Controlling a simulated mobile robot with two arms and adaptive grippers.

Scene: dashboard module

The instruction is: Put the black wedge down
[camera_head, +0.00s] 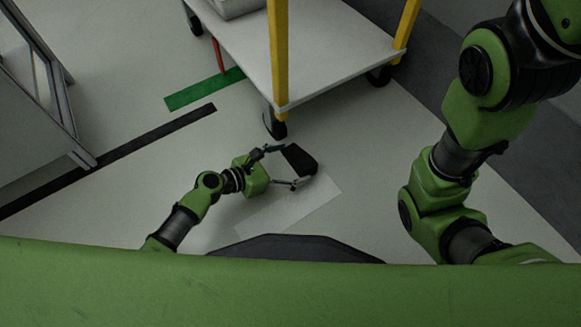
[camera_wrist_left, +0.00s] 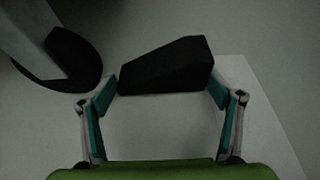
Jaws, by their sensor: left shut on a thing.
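The black wedge (camera_head: 299,158) is between the fingertips of my left gripper (camera_head: 294,166), which is shut on it. In the left wrist view the wedge (camera_wrist_left: 168,68) spans the gap between the two fingers (camera_wrist_left: 163,88), its taller end to the right. A pale sheet (camera_head: 297,208) lies on the floor below; it also shows in the left wrist view (camera_wrist_left: 155,130). The wedge overlaps the sheet's far edge in the picture. I cannot tell whether it touches the floor or sheet. My right arm shows at the right, but its gripper is out of view.
A white cart (camera_head: 320,55) with yellow posts stands just beyond the wedge; its near caster (camera_head: 275,122) is close to my left gripper and shows at upper left in the wrist view (camera_wrist_left: 72,58). Black (camera_head: 150,140) and green (camera_head: 203,89) strips mark the floor. Floor right of the sheet is clear.

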